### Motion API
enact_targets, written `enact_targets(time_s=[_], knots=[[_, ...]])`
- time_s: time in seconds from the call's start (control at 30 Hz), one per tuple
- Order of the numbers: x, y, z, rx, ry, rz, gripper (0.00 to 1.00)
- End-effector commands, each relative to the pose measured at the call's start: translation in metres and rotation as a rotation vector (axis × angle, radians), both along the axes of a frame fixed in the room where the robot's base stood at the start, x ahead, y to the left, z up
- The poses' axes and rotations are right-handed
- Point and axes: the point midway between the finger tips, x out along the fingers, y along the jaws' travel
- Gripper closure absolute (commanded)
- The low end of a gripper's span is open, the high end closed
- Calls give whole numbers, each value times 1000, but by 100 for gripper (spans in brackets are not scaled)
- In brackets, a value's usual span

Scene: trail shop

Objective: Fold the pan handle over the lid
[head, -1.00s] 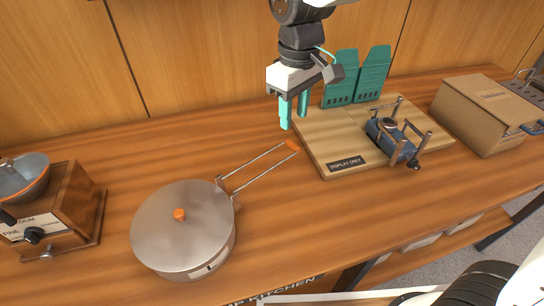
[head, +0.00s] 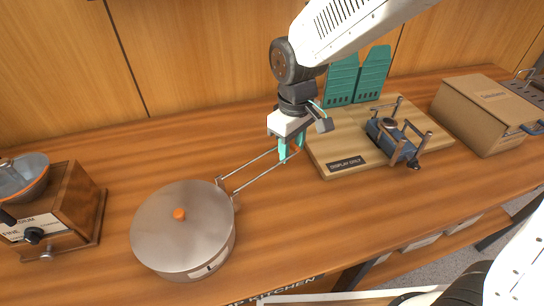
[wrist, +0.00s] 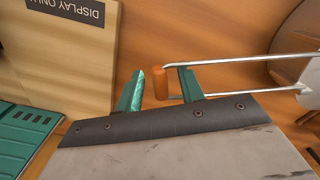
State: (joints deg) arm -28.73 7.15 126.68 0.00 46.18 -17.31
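A round metal pan with a lid (head: 180,228) and an orange knob (head: 179,214) sits on the wooden counter, left of centre. Its wire handle (head: 252,177) extends out to the upper right, unfolded, and ends in an orange grip. In the head view my gripper (head: 289,152) is lowered at the handle's far end and hides most of the orange grip. In the wrist view the orange grip (wrist: 160,84) lies between the two teal fingers of my gripper (wrist: 161,90). The fingers are apart, with a gap on the handle side.
A grinder (head: 58,212) stands at left, a cardboard box (head: 488,113) at right. The counter in front of the handle is clear.

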Motion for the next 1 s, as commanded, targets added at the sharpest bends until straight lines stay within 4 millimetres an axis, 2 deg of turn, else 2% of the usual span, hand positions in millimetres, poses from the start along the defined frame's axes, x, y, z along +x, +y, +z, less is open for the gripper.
enact_targets(time_s=[0.17, 0.3, 0.57, 1.0], knots=[[0, 0, 0, 0, 0, 0, 62], [0, 0, 0, 0, 0, 0, 92], [0, 1, 4, 1, -2, 1, 92], [-4, 6, 43, 1, -2, 1, 92]])
